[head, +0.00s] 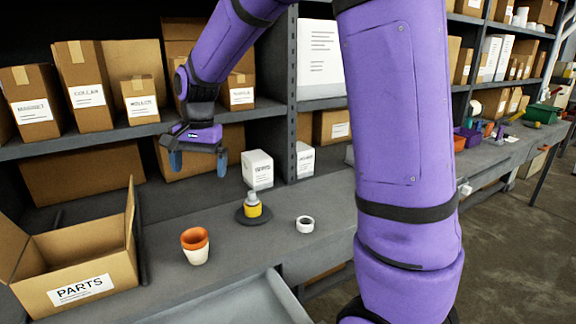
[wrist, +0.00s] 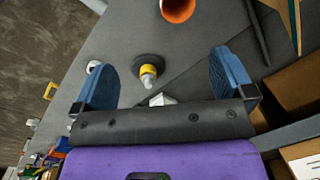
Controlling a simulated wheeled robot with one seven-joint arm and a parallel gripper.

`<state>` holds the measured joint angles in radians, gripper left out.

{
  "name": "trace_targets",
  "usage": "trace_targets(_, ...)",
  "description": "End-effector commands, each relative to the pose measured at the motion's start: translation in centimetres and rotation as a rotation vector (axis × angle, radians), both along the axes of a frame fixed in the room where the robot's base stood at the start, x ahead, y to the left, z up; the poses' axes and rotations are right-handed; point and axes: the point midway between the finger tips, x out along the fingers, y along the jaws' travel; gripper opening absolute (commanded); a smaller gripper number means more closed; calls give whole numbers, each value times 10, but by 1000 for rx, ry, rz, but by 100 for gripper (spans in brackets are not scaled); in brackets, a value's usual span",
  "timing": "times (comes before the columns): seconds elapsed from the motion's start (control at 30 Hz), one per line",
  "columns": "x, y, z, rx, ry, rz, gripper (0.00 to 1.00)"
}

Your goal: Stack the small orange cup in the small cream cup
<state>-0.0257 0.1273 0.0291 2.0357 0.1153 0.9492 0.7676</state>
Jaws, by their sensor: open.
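The small orange cup (head: 194,237) sits upright inside the small cream cup (head: 196,257), on the grey workbench just right of the parts box in the head view. Its rim and upper wall stand above the cream cup; its lower part is hidden. In the wrist view the orange cup (wrist: 178,10) shows at the top edge, cut off, and I cannot make out the cream cup there. My gripper (head: 198,162) is open and empty, raised above the bench behind the cups and apart from them. Its two blue fingers (wrist: 162,62) are wide apart in the wrist view.
An open cardboard parts box (head: 82,258) stands left of the cups. A yellow bottle (head: 252,206) on a dark round base, a white ring (head: 305,224) and a white carton (head: 257,169) stand to the right. Shelves with boxes (head: 86,86) rise behind.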

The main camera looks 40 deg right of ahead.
Motion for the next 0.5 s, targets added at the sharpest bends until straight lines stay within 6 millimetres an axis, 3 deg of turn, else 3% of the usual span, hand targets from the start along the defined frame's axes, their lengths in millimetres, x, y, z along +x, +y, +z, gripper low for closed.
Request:
trace_targets(0.03,-16,-3,15,-7,-33,38,100)
trace_targets(0.2,-65,-12,49,-38,-124,176,100)
trace_targets(0.5,-155,-26,84,-118,-274,414,100)
